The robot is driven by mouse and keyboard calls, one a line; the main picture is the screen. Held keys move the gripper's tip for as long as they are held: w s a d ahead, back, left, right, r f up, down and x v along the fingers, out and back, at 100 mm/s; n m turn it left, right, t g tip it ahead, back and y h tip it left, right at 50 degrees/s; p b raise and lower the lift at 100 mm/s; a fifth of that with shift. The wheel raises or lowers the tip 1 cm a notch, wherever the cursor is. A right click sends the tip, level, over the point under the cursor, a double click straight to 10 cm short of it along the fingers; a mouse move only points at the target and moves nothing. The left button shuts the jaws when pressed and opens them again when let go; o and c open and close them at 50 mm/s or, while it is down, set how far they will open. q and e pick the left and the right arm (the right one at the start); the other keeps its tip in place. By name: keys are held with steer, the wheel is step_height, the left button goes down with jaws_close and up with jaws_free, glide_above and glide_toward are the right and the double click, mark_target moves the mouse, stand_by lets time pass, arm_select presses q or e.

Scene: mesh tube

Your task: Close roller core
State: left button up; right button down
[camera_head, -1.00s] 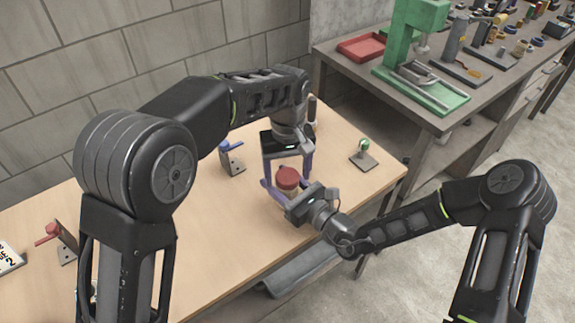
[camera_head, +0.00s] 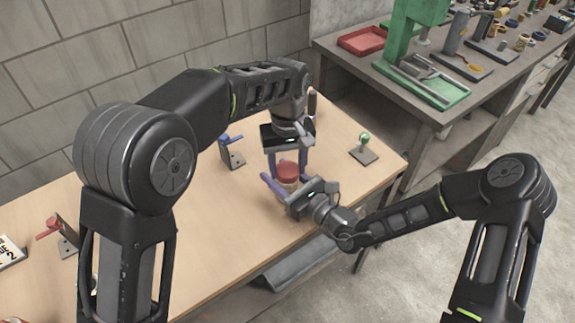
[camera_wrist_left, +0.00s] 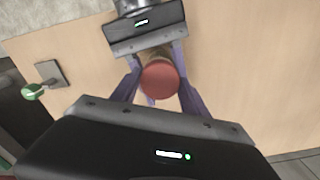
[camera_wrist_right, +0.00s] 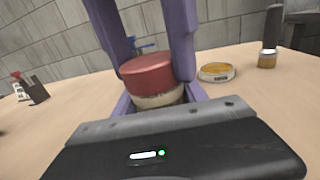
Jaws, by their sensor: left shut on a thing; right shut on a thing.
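A short jar-like cylinder has a red cap (camera_head: 289,170) on a cream body (camera_wrist_right: 158,98), upright above the table. The cap also shows from above in the left wrist view (camera_wrist_left: 159,79). My left gripper (camera_head: 287,166) points down from above, its purple fingers shut on the cap from both sides. My right gripper (camera_head: 284,187) comes in from the side, shut on the cream body below the cap. The cap sits on the body in the right wrist view; whether it is fully seated I cannot tell.
A blue-handled bracket (camera_head: 231,152), a red-handled bracket (camera_head: 66,240) and a green-knobbed stand (camera_head: 364,148) stand on the table (camera_head: 215,215). A round orange-topped item (camera_wrist_right: 216,72) lies behind the cylinder. A workbench with a green press (camera_head: 415,50) stands at the back right.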

arm_select(q)
steer(key=m, duration=0.3)
steer(key=shift+c, duration=0.3)
steer(key=m, duration=0.5)
steer(key=o, duration=1.6)
steer(key=shift+o, duration=0.2)
step_height(320, 180, up, 8)
steer(key=shift+f, duration=0.25)
arm_select(e)
steer(key=c, duration=0.6)
jaws_free()
steer(key=shift+o, duration=0.2)
